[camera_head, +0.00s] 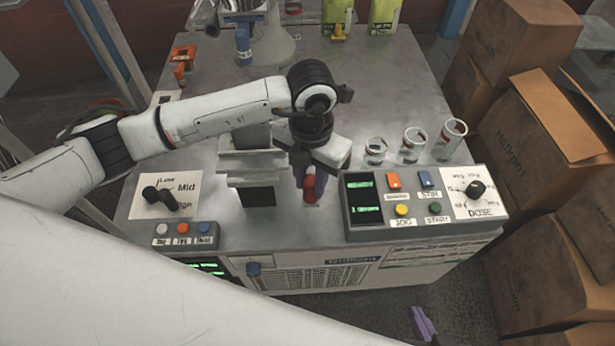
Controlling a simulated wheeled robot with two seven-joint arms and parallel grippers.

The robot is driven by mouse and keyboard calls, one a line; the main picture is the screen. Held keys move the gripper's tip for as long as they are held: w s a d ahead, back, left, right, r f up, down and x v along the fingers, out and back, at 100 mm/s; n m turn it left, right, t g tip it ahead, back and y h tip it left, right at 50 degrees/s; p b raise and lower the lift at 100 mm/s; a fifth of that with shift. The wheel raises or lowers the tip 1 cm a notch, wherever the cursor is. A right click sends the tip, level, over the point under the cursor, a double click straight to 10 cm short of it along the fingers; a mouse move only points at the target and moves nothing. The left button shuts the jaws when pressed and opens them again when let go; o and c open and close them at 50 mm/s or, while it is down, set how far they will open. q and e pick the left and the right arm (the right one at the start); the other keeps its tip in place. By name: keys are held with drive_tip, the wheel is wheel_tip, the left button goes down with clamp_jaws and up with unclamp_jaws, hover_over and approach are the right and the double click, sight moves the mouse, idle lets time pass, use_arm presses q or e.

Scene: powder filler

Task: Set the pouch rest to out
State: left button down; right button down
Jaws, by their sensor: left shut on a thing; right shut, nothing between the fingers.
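My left gripper (306,186) reaches in from the left over the machine top and points down beside the grey filler block (252,163). It is shut on a small red handle (310,188) just right of that block, mostly hidden by the fingers and wrist. No label shows on this handle, and the pouch rest itself cannot be made out clearly behind the gripper.
A control box (357,222) with buttons and a dose knob (475,190) stands right of the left gripper. Several clear cups (412,143) stand behind it. A black mode knob (160,197) is at left. Cardboard boxes (545,150) crowd the right side.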

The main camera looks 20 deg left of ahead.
use_arm(q)
drive_tip(key=shift+s+d, duration=0.15)
drive_tip(key=shift+s, duration=0.05)
drive_tip(key=c, duration=1.4)
unclamp_jaws()
drive_tip(key=shift+c, duration=0.2)
wheel_tip(320, 180, up, 10)
drive_tip(key=shift+r+b, duration=0.15)
drive_tip(key=shift+b, duration=0.2)
